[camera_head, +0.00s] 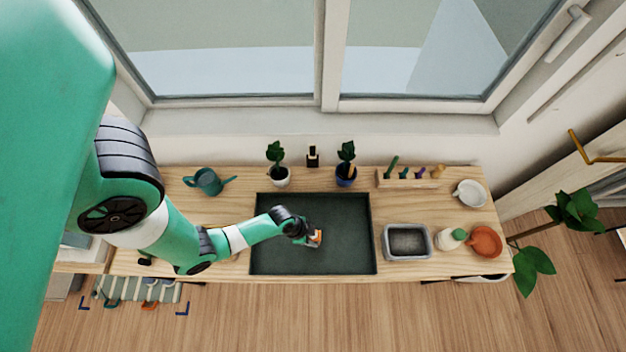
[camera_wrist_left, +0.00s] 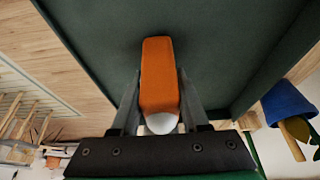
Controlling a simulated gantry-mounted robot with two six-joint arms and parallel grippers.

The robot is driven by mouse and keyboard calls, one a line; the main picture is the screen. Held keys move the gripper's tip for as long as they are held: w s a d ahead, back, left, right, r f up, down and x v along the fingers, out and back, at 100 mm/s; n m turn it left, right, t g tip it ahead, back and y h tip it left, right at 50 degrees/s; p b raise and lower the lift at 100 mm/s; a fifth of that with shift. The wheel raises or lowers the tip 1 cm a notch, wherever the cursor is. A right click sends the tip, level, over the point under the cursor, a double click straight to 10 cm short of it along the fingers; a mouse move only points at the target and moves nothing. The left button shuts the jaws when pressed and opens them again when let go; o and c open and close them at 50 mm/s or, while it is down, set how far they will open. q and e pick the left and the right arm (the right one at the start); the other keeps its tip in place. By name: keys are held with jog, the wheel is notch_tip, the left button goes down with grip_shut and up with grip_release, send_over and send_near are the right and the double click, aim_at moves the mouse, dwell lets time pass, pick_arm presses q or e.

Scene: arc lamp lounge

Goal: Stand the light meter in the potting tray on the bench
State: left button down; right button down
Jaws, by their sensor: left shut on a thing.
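The light meter (camera_head: 317,237) is a small orange block; its white dome shows in the left wrist view, with the orange body (camera_wrist_left: 158,75) stretching away from it. My left gripper (camera_head: 311,236) is shut on it, with one finger (camera_wrist_left: 160,110) on each side. The potting tray (camera_head: 345,215) is a wide dark green tray with a low rim, set on the wooden bench (camera_head: 215,210). The gripper and light meter are over the middle of the tray. I cannot tell whether the meter touches the tray floor. My right gripper is out of view.
Two potted plants (camera_head: 280,175) and a small dark bottle (camera_head: 313,157) stand behind the tray. A watering can (camera_head: 208,181) is to the left. A grey tub (camera_head: 428,243), white bottle (camera_head: 448,239), terracotta bowl (camera_head: 486,241) and tool rack (camera_head: 405,181) are to the right.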

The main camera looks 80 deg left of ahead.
pick_arm(q)
jog(key=shift+f, duration=0.15)
jog(key=shift+c, duration=2)
grip_release()
jog(key=shift+s+r, duration=0.1)
jog(key=shift+r, duration=0.5)
jog(key=p+v, duration=0.3)
jog(key=v, duration=0.3)
jog(key=p+v, duration=0.5)
jog(key=shift+s+r, duration=0.1)
jog(key=shift+s, duration=0.05)
